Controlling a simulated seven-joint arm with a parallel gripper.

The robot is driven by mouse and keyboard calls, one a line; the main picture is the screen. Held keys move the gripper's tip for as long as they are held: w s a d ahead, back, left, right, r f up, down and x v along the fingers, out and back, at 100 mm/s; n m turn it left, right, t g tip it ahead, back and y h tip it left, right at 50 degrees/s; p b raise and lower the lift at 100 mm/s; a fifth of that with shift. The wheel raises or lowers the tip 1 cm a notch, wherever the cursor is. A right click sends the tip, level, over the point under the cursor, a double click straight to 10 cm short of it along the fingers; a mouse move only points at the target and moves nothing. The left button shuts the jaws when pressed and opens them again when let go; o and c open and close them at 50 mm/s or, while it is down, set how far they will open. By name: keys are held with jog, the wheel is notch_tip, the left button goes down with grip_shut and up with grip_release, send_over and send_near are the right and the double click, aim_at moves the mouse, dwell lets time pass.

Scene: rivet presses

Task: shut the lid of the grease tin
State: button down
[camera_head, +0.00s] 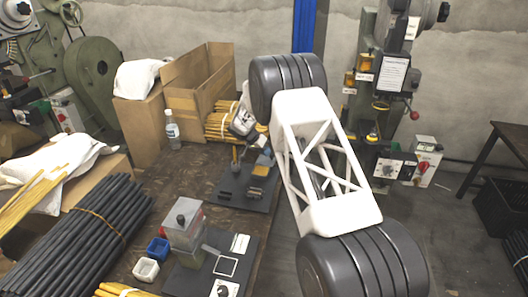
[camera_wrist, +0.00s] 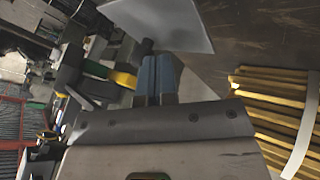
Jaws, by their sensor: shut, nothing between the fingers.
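I cannot pick out the grease tin or its lid with certainty in either view. A pale grey flat panel (camera_wrist: 165,20) lies ahead of the fingers in the wrist view; I cannot tell whether it is part of the tin. My gripper (camera_wrist: 158,72) has its two blue-grey fingers together, with nothing between them. In the head view my arm reaches over the far part of the bench, and the hand is partly hidden near the yellow rods (camera_head: 220,123). A dark board (camera_head: 247,193) with small parts lies below the hand.
A grey box with a dark knob (camera_head: 185,225), a blue bin (camera_head: 157,249) and a white bin (camera_head: 146,270) stand at the front. Black rods (camera_head: 95,225) fill the left. A bottle (camera_head: 172,130) and an open carton (camera_head: 190,90) stand behind. Bare bench (camera_head: 185,180) shows in the middle.

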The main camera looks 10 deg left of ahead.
aim_at(268, 165)
jog(key=shift+s+d+f+m+g, duration=0.1)
jog(key=shift+s+d+m+g, duration=0.25)
jog(key=shift+m+g, duration=0.45)
jog(key=m, duration=0.1)
jog(key=m+g, duration=0.1)
jog(key=shift+s+d+m+h, duration=0.1)
jog(key=shift+d+m+h, duration=0.2)
jog(key=shift+m, duration=0.1)
jog(key=m+g, duration=0.1)
jog(key=s+m+g, duration=0.1)
jog(key=m, duration=0.1)
jog(key=s+d+m+g, duration=0.1)
jog(key=m, duration=0.1)
jog(key=shift+s, duration=0.1)
jog(key=s+m+g+y, duration=0.1)
jog(key=m+g+y, duration=0.1)
jog(key=m, duration=0.1)
jog(key=shift+s+m, duration=0.3)
jog(key=shift+s, duration=0.05)
jog(key=s+m+g+y, duration=0.1)
jog(key=m, duration=0.1)
jog(key=shift+a+m, duration=0.1)
jog(key=shift+m, duration=0.2)
jog(key=shift+s+a+m+g+y, duration=0.15)
jog(key=shift+s+m+g+y, duration=0.15)
jog(key=shift+s+m+y, duration=0.15)
jog(key=shift+s+a, duration=0.1)
jog(key=shift+s, duration=0.05)
jog(key=shift+a, duration=0.15)
